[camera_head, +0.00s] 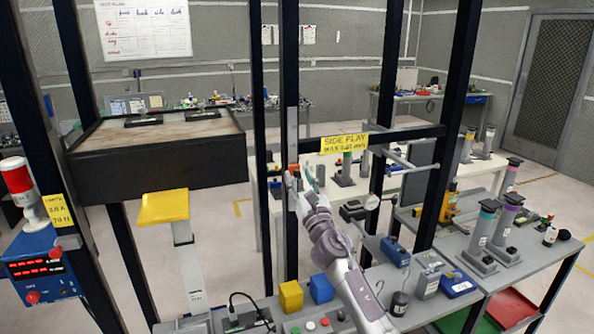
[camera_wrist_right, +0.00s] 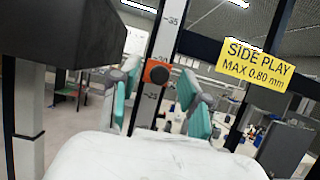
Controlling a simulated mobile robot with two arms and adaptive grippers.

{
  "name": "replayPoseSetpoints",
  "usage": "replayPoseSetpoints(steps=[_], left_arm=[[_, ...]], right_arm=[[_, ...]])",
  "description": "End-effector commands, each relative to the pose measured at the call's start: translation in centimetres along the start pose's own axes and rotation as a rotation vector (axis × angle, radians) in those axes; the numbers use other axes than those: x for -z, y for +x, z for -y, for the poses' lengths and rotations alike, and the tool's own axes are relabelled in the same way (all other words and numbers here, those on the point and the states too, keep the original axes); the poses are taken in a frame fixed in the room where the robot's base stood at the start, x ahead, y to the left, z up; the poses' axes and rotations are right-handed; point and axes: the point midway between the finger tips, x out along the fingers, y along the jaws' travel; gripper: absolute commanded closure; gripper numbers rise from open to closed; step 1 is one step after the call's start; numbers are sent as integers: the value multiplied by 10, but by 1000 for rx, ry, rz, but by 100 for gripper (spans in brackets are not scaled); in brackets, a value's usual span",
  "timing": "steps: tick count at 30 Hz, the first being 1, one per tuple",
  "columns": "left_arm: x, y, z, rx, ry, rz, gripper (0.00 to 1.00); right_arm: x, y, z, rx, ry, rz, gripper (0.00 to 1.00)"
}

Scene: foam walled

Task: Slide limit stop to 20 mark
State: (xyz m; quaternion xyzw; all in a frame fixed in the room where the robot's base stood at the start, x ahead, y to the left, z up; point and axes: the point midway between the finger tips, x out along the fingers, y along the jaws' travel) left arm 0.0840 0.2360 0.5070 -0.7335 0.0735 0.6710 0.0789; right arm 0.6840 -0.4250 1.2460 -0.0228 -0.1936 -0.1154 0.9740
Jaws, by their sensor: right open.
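The limit stop is an orange-red block with a round black knob (camera_wrist_right: 157,72) on an upright pale scale (camera_wrist_right: 168,38) in the right wrist view. In the head view a small orange-red part of the stop (camera_head: 293,169) shows on the post. My right gripper (camera_wrist_right: 157,98) is open, its teal fingers left and right of the stop in the picture; contact cannot be told. It also shows in the head view (camera_head: 303,184). My left gripper is not in view.
A yellow SIDE PLAY sign (camera_head: 345,143) hangs on the dark crossbar right of the scale. Below, a grey bench (camera_head: 390,322) carries yellow and blue blocks and gauges.

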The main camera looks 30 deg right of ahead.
Motion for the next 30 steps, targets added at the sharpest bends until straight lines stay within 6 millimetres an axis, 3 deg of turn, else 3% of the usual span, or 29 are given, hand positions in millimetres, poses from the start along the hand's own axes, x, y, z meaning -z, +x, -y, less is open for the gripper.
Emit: replayPoseSetpoints(steps=[6,15,24,30], left_arm=[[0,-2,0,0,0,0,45],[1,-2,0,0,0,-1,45],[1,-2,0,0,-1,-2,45],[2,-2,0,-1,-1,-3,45]], right_arm=[[0,19,0,0,0,-1,54],[0,21,0,0,0,0,54],[1,21,0,0,0,-1,100],[1,21,0,0,0,-1,100]])
